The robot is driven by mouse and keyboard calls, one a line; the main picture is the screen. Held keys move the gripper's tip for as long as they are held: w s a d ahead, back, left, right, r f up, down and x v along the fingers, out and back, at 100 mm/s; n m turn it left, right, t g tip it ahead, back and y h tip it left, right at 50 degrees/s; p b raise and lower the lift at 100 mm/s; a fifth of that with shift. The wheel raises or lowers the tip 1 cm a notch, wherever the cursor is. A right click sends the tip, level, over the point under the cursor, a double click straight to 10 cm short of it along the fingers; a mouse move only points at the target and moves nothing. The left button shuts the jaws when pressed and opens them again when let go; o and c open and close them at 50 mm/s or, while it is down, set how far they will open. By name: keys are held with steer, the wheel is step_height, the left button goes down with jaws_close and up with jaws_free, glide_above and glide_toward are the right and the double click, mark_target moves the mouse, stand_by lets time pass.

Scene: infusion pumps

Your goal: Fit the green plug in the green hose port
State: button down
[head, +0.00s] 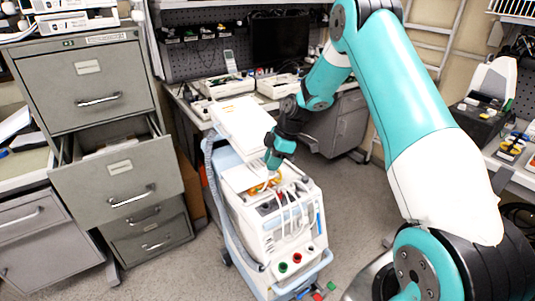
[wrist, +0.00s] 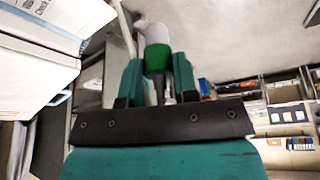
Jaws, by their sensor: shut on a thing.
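My gripper (wrist: 157,80) is shut on the green plug (wrist: 158,58), which has a pale grey-white end and shows between the two fingers in the wrist view. In the head view my gripper (head: 270,166) is above the top of the white pump machine (head: 255,215), where my own fingers and the machine's top make the plug hard to see. The green hose port (head: 283,267) is a round green spot low on the machine's front. A red port (head: 297,257) and a dark port (head: 310,249) sit beside it, to its right.
Pale hoses (head: 290,205) hang down the machine's front, and a grey corrugated hose (head: 215,190) runs along its left side. A filing cabinet (head: 100,85) with an open drawer stands at left. A workbench is behind.

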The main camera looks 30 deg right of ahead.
steer(key=s+a, duration=0.1)
steer(key=s, duration=0.9)
step_height(320, 180, down, 36)
steer(key=b, duration=2.7)
steer(key=shift+a+r+b, duration=0.1)
steer(key=shift+b, duration=0.3)
steer(key=shift+f+b, duration=1.15)
steer(key=shift+f, duration=0.45)
steer(key=c, duration=0.8)
jaws_free()
steer(key=shift+r, duration=0.1)
steer(key=p+v, duration=0.2)
steer(key=v, duration=1.5)
